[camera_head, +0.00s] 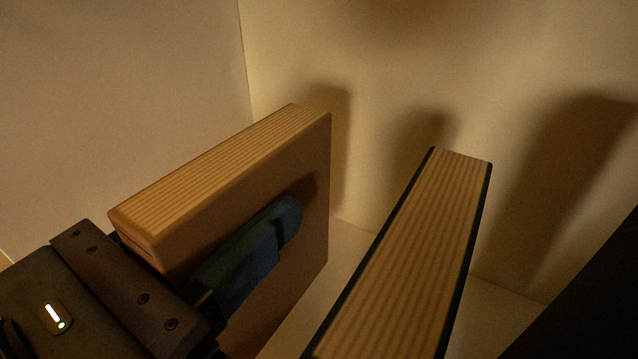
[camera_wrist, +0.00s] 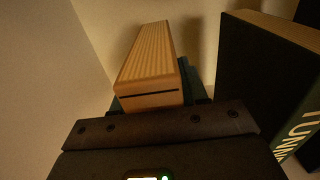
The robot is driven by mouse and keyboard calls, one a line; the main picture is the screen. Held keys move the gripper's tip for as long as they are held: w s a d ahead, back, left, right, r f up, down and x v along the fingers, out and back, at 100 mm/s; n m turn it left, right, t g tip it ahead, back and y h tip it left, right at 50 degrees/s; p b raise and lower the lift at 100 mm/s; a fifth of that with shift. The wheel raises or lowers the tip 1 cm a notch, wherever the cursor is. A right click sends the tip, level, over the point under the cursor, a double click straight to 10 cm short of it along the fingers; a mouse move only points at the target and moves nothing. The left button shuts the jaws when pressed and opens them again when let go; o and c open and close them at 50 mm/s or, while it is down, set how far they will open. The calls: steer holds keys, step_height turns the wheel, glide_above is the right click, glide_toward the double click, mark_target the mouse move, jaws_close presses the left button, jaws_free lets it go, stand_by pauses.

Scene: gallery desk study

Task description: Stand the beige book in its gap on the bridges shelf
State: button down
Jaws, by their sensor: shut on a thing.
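The beige book (camera_head: 230,190) is upright between the jaws of my gripper (camera_head: 255,228), page edges up. One blue finger pad presses on its right cover; the other is hidden behind the book in the head view. In the wrist view the book (camera_wrist: 148,65) extends ahead of the jaws. It is inside the bridges shelf (camera_head: 345,240), between the pale left side wall and a dark-covered book (camera_head: 415,250). Free space shows between it and the dark book. Its lower edge is hidden, so I cannot tell whether it touches the shelf floor.
The dark-covered book stands to the right, lettered "TUNN" (camera_wrist: 298,130) on its spine in the wrist view. Another dark shape (camera_head: 590,300) is at the far right. The pale back wall (camera_head: 400,60) is close ahead. Bare floor shows between the two books.

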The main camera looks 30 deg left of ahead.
steer(key=shift+f, duration=1.7)
steer(key=shift+f, duration=0.15)
steer(key=c, duration=0.6)
jaws_free()
steer(key=shift+s, duration=0.15)
steer(key=s+a+b, duration=0.1)
steer(key=s+b, duration=0.1)
steer(key=s, duration=0.9)
steer(key=shift+s, duration=0.4)
